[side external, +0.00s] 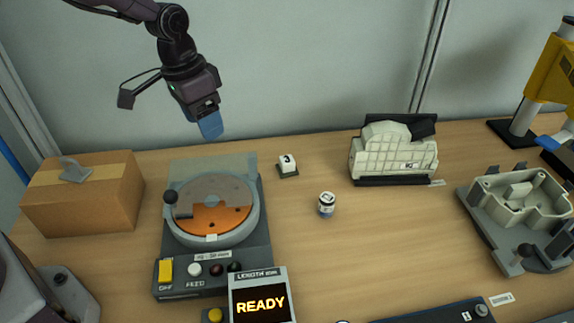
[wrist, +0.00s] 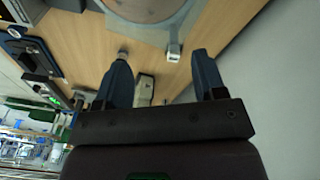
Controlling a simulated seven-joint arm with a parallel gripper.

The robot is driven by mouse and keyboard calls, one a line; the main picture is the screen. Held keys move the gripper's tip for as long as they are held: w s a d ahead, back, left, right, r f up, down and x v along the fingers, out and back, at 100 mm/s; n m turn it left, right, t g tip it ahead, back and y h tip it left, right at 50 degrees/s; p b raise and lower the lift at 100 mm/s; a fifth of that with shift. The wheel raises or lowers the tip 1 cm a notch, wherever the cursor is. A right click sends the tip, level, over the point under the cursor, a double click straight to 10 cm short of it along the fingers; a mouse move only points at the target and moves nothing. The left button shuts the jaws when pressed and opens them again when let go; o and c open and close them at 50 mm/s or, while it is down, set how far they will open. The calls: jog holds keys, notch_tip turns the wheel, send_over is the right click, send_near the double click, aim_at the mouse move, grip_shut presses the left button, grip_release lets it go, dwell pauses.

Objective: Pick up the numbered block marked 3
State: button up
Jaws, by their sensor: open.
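The numbered block (side external: 287,162) is a small white cube with a dark 3 on its top. It sits on a dark base on the wooden table, right of the round turntable machine. In the wrist view a small pale cube (wrist: 174,51), which looks like this block, shows between my fingers, its number unreadable. My gripper (side external: 210,125) is high above the table, left of the block and in front of the wall. It is open and empty; in the wrist view (wrist: 160,62) its two blue fingers are well apart.
The turntable machine (side external: 254,230) stands left of the block, with a cardboard box (side external: 85,205) further left. A small bottle (side external: 327,204) stands front right of the block. A cream gridded object (side external: 393,158) and a grey fixture (side external: 480,205) are further right. Table front of the bottle is clear.

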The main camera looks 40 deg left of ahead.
aim_at(289, 158)
jog(key=w+d+f, duration=0.1)
jog(key=w+f, duration=0.1)
jog(key=w+d+f+m, duration=0.1)
jog(key=w+f, duration=0.2)
jog(key=w+f+m+h, duration=0.1)
jog(key=w+f, duration=0.2)
jog(key=shift+w+d+f+t, duration=0.1)
jog(key=shift+d+f+t, duration=0.1)
jog(key=shift+d+t, duration=0.15)
jog(key=w+r+m+t, duration=0.1)
jog(key=w+m+t, duration=0.1)
jog(key=w, duration=0.3)
jog(key=shift+h, duration=0.3)
jog(key=x, duration=0.7)
jog(key=shift+d, duration=0.4)
jog(key=shift+a+x, duration=0.1)
jog(key=shift+x, duration=1.3)
jog(key=shift+a+x, duration=0.15)
jog(key=shift+x, duration=1.25)
jog(key=c, duration=0.8)
jog(key=shift+o, duration=0.2)
